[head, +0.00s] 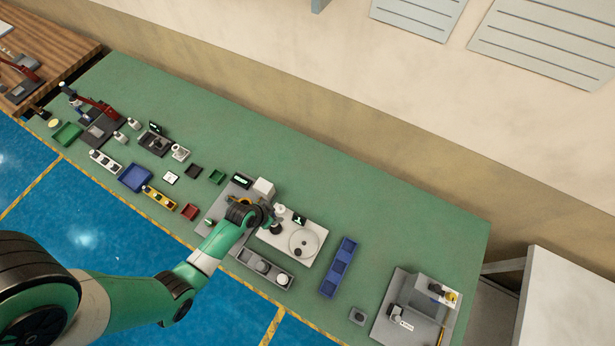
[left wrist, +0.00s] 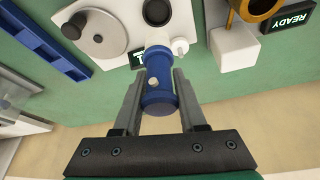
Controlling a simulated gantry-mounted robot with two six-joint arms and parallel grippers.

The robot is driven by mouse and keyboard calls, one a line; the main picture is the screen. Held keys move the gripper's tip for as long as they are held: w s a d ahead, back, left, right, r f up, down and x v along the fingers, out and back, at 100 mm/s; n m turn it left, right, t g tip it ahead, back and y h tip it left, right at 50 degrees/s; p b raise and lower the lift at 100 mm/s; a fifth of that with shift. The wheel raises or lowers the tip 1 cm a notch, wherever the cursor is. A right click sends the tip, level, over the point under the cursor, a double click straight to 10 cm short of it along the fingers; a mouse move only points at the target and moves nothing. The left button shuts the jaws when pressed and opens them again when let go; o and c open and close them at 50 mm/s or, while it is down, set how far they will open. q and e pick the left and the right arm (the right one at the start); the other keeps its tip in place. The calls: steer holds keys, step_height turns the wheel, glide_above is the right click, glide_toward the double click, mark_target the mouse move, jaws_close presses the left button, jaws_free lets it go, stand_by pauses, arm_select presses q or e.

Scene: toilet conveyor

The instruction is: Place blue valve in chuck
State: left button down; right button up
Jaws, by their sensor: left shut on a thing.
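My left gripper (head: 272,222) is over the white plate in the head view. In the left wrist view its two fingers (left wrist: 160,88) are shut on the blue valve (left wrist: 159,100), a blue cylinder with a small pale knob on its side and a white piece at its far end. The valve is too small and covered to make out in the head view. A gold ring (left wrist: 257,8), possibly the chuck, shows at the top of the left wrist view, apart from the valve. My right gripper is not in view.
The white plate (head: 309,257) carries a round disc (head: 303,242). A white block (head: 264,187) and a READY display (left wrist: 291,18) stand nearby. A grey tray (head: 246,259) lies in front, and a blue bin (head: 339,267) is to the right. Green bench (head: 395,225) is clear behind.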

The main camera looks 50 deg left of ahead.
arm_select(q)
steer(key=shift+d, duration=0.1)
steer(key=b, duration=0.4)
glide_above(278, 226)
step_height(278, 226, down, 4)
steer(key=shift+s+f, duration=0.1)
steer(key=shift+f+b, duration=0.7)
steer(key=shift+f, duration=1.15)
steer(key=shift+f, duration=0.2)
steer(key=shift+c, duration=2.3)
jaws_free()
